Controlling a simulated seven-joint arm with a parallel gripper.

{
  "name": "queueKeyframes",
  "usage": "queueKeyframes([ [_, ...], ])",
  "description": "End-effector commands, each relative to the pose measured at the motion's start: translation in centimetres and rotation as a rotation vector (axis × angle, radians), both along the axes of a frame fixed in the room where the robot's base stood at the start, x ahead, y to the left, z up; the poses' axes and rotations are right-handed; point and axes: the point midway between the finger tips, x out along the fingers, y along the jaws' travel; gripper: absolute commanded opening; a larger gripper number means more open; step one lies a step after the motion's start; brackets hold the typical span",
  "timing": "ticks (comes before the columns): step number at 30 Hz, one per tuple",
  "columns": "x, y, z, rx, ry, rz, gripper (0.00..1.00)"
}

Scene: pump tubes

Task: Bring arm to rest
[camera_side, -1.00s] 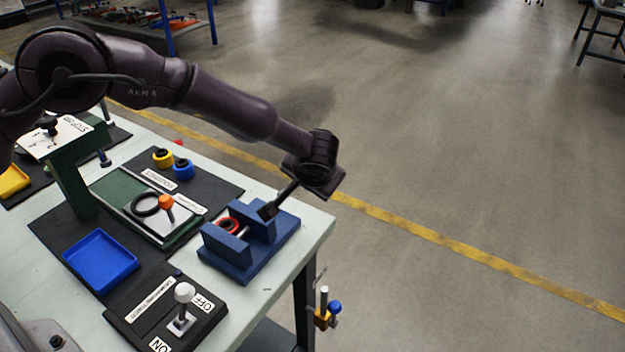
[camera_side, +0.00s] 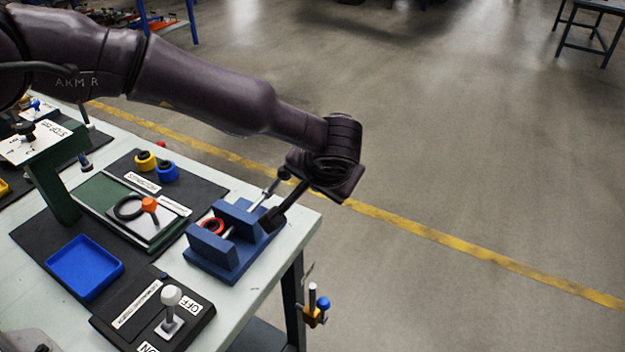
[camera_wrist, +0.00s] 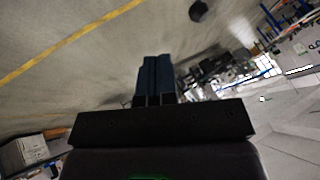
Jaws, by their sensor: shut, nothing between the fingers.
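My gripper (camera_side: 268,224) hangs at the right end of my arm in the side view, its dark fingers pointing down and left. The fingers overlap the right edge of the blue fixture (camera_side: 218,265); I cannot tell how far above or in front of it they are. In the wrist view the fingers (camera_wrist: 155,75) are together with nothing between them, against the floor. A red ring (camera_side: 213,226) sits in the fixture.
On the table are a blue tray (camera_side: 85,267), a switch box with a white knob (camera_side: 171,296), a green-framed plate with an orange-handled ring (camera_side: 148,205), and yellow (camera_side: 146,161) and blue (camera_side: 168,172) rings. Floor right of the table is clear.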

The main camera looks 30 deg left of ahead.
Motion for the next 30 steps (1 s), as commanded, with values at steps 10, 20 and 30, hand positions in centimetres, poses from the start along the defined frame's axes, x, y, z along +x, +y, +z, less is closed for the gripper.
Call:
queueKeyframes([
  [10, -0.4, -0.3, 0.6, 0.014, 0.013, -0.023, 0.00],
  [20, -5.9, 2.6, -0.1, 0.073, 0.324, -0.235, 0.00],
  [30, -12.9, 11.0, 7.9, -0.071, 0.455, -0.297, 0.00],
])
